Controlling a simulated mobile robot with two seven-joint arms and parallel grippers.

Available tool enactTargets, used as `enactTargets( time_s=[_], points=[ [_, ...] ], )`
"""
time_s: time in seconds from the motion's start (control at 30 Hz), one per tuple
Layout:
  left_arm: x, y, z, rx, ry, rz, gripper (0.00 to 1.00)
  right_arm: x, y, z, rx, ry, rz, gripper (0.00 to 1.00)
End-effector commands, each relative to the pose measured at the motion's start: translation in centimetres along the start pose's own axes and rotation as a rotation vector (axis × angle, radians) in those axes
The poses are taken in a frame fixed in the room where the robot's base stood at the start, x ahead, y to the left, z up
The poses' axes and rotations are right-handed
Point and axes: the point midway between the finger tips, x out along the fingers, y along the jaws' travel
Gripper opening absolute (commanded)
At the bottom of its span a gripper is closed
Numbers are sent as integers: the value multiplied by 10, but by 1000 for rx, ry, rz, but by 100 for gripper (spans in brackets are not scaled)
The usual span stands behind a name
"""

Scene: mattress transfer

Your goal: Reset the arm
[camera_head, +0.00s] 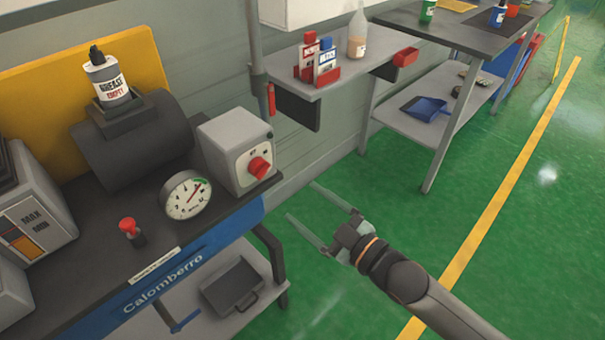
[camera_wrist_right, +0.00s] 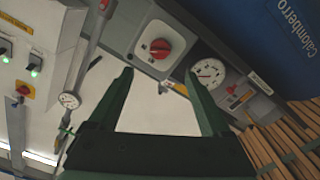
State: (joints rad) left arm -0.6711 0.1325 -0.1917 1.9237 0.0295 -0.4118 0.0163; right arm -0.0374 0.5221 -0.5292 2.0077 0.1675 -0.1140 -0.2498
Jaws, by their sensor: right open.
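My right gripper (camera_head: 315,218) is open and empty in the head view. It hangs over the green floor, to the right of the workbench (camera_head: 107,268), with its fingers pointing up and left. In the right wrist view its two dark fingers (camera_wrist_right: 165,85) stand wide apart with nothing between them. Beyond the fingertips there, the grey switch box with a red knob (camera_wrist_right: 157,47) and the round gauge (camera_wrist_right: 207,73) show. My left gripper is not in the head view.
On the workbench stand a grease bottle (camera_head: 106,80), the gauge (camera_head: 185,194), the switch box (camera_head: 227,140) and a small red-topped part (camera_head: 129,228). A wall shelf (camera_head: 345,78) and a second table (camera_head: 465,32) stand behind. The green floor (camera_head: 520,240) at right is clear.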

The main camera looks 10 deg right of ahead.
Motion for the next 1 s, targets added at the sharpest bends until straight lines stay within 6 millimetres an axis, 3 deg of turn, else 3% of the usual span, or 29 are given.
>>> enactTargets(
  time_s=[0.2, 0.33, 0.47, 0.6, 0.73, 0.87, 1.0],
  points=[
    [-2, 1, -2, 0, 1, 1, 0, -2, -2, 3, 20, -18, 3, 82],
    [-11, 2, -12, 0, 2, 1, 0, -17, -12, 26, 130, -123, 25, 82],
    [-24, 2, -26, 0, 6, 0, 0, -55, -37, 68, 318, -321, 69, 82],
    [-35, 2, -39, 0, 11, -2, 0, -112, -71, 112, 505, -549, 127, 82],
    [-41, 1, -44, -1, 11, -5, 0, -162, -99, 137, 625, -715, 171, 82],
    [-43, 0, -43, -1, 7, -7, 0, -188, -114, 148, 678, -795, 194, 82],
    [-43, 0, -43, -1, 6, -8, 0, -191, -116, 149, 685, -805, 196, 82]
  ],
)
